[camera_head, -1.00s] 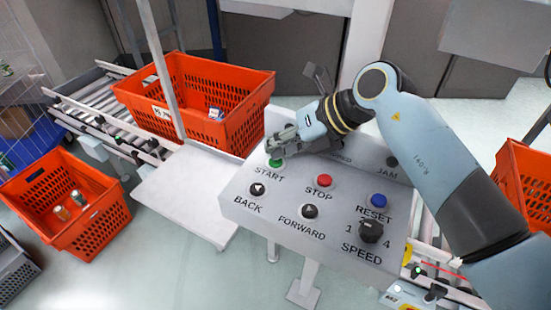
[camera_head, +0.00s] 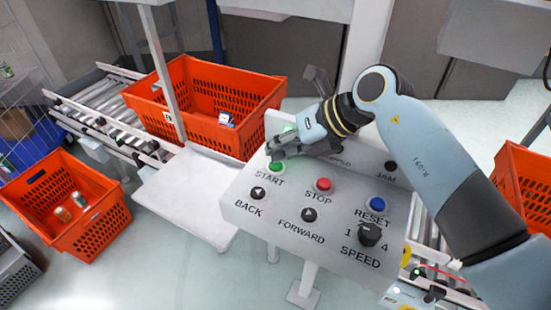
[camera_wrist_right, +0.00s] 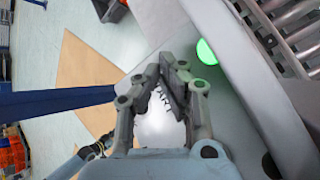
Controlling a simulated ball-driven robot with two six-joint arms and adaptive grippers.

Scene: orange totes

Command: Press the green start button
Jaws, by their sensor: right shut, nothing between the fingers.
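The green start button (camera_head: 276,167) sits at the upper left of the grey control panel (camera_head: 238,205), above the word START. My right gripper (camera_head: 271,150) is shut and empty, its tips just behind the button in the head view. I cannot tell whether it touches the button. In the right wrist view, the shut fingers (camera_wrist_right: 168,62) cover part of the START lettering. A glowing green light (camera_wrist_right: 207,52) shows to their right there. My left gripper (camera_wrist_right: 100,147) seems to show small at the lower left of the right wrist view, its jaws unclear.
The panel also carries a red stop button (camera_head: 323,184), a blue reset button (camera_head: 377,204), black back (camera_head: 258,193) and forward (camera_head: 309,214) buttons and a speed knob (camera_head: 369,234). An orange tote (camera_head: 190,122) stands on the roller conveyor (camera_head: 95,108). Another tote (camera_head: 90,225) is at left.

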